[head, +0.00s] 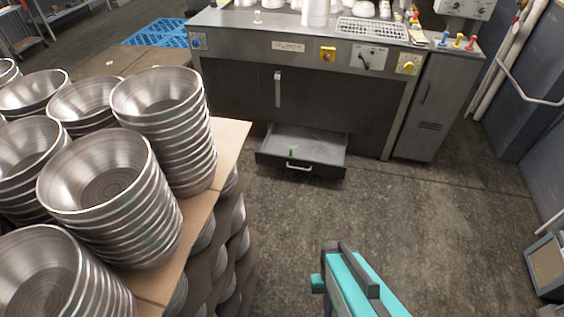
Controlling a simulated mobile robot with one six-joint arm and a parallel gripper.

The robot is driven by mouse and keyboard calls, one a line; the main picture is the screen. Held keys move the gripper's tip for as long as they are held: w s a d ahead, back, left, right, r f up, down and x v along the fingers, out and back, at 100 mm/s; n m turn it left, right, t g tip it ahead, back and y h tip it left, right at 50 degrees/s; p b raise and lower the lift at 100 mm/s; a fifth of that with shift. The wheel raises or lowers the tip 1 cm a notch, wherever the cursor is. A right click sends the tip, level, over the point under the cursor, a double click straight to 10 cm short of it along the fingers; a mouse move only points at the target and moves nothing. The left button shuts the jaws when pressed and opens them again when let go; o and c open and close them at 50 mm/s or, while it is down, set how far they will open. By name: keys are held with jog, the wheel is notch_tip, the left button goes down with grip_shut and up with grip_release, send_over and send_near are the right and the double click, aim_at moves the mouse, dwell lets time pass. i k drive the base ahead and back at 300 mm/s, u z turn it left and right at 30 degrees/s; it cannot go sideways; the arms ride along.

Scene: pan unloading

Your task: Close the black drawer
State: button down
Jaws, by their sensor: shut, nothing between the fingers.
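The black drawer (325,150) is pulled out low at the front of the grey machine (350,110), just above the floor. Its front carries a pale bar handle (298,166). My gripper's fingers cannot be made out in the picture.
Stacks of metal pans (110,190) stand on a cardboard-topped pallet (232,135) at the left, its edge near the drawer's left side. A grey cabinet (432,110) stands right of the machine. The floor (430,220) before the drawer and to the right is clear.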

aim_at(318, 152)
jog(key=z, duration=4)
jog(key=i, duration=0.1)
jog(key=u, duration=2.75)
jog(key=i, duration=3.25)
jog(key=z, duration=0.05)
